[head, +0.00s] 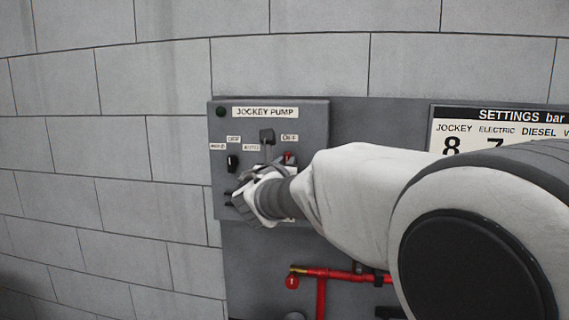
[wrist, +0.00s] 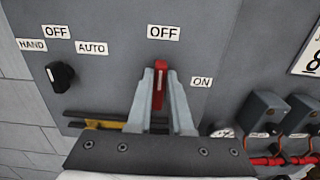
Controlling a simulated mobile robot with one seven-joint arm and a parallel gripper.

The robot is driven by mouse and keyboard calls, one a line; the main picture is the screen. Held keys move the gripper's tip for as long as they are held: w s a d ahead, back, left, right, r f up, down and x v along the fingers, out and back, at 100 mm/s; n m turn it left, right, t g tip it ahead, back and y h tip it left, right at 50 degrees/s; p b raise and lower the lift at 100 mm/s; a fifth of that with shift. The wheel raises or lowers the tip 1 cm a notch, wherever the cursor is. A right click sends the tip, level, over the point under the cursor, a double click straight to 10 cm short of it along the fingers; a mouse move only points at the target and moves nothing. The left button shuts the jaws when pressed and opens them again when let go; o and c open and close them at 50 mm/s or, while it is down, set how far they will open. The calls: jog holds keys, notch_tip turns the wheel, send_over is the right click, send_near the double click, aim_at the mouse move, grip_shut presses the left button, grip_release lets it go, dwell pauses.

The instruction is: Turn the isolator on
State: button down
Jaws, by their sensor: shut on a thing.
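The isolator is a red handle (wrist: 159,88) on the grey jockey pump panel (wrist: 120,70). It stands upright, pointing at the OFF label (wrist: 163,33) above it; the ON label (wrist: 201,82) is to its right. My gripper (wrist: 161,92) is shut on the red handle, one pale finger on each side. The handle's lower part is hidden by the fingers. In the head view, my gripper (head: 264,182) is in front of the jockey pump panel (head: 318,125), and a bit of red (head: 289,157) shows beside it below a label.
A black selector knob (wrist: 60,76) with HAND, OFF and AUTO labels is left of the handle. A settings sign (head: 495,132) is at the right. Red pipes (head: 330,274) run below the panel. Grey block wall (head: 110,150) fills the left side.

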jog(key=shift+f+b, duration=0.15)
jog(key=shift+b, duration=0.35)
jog(key=shift+s+d+f+m+b, duration=0.1)
jog(key=shift+d+f+m+b, duration=0.2)
jog(key=shift+m+b, duration=2.95)
jog(key=shift+d+f+m+b, duration=0.25)
jog(key=shift+m+b, duration=2.45)
jog(key=shift+b, duration=1.2)
jog(key=shift+s+d+f+m+b, duration=0.1)
jog(key=shift+d+f+m+b, duration=0.2)
jog(key=shift+m+b, duration=2.95)
jog(key=shift+r+b, duration=0.1)
jog(key=shift+b, duration=0.3)
jog(key=c, duration=0.8)
grip_release()
